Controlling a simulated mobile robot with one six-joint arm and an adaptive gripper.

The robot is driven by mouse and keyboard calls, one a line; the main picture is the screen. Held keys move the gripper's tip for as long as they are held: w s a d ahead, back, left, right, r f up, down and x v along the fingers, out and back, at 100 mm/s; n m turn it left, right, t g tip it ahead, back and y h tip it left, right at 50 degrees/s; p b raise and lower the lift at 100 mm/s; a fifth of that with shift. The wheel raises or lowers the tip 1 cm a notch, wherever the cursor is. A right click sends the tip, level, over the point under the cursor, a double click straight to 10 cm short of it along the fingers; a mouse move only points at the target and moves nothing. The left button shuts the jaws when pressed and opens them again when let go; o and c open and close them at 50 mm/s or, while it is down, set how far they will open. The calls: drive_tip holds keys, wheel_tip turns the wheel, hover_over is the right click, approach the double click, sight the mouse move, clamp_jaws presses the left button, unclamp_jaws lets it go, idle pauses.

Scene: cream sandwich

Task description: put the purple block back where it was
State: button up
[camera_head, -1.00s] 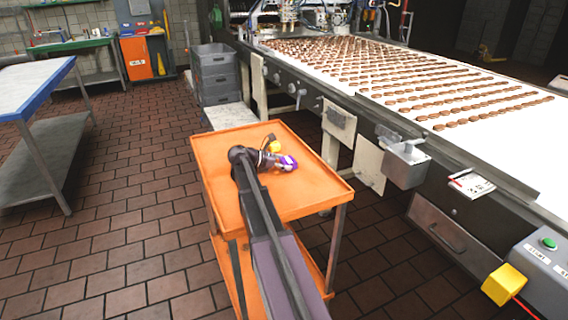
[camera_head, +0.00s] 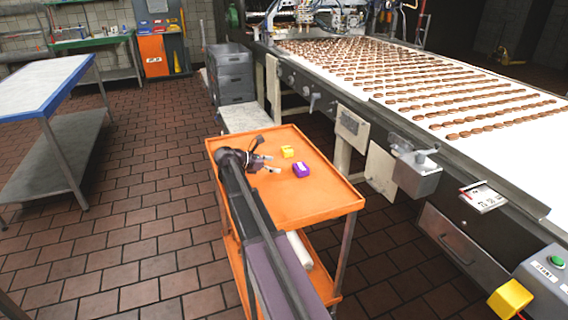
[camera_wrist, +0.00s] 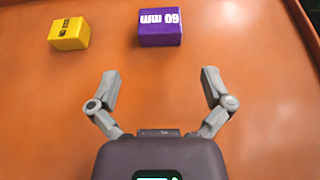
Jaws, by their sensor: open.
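The purple block (camera_head: 301,170) rests on the top of the orange cart (camera_head: 310,205), with white markings on it. In the wrist view the purple block (camera_wrist: 160,32) lies ahead of my gripper (camera_wrist: 159,82), beyond the fingertips and apart from them. My gripper (camera_head: 270,161) is open and empty over the cart top, to the left of the purple block in the head view. A yellow block (camera_head: 287,152) lies behind the purple one; in the wrist view the yellow block (camera_wrist: 69,33) is to its left.
A conveyor (camera_head: 450,110) with rows of brown biscuits runs along the right, close to the cart. Grey crates (camera_head: 232,75) stand behind the cart. A blue-edged table (camera_head: 45,88) is at the left. The front right of the cart top is clear.

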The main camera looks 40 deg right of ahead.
drive_tip(key=shift+v, duration=1)
drive_tip(key=shift+f, duration=0.1)
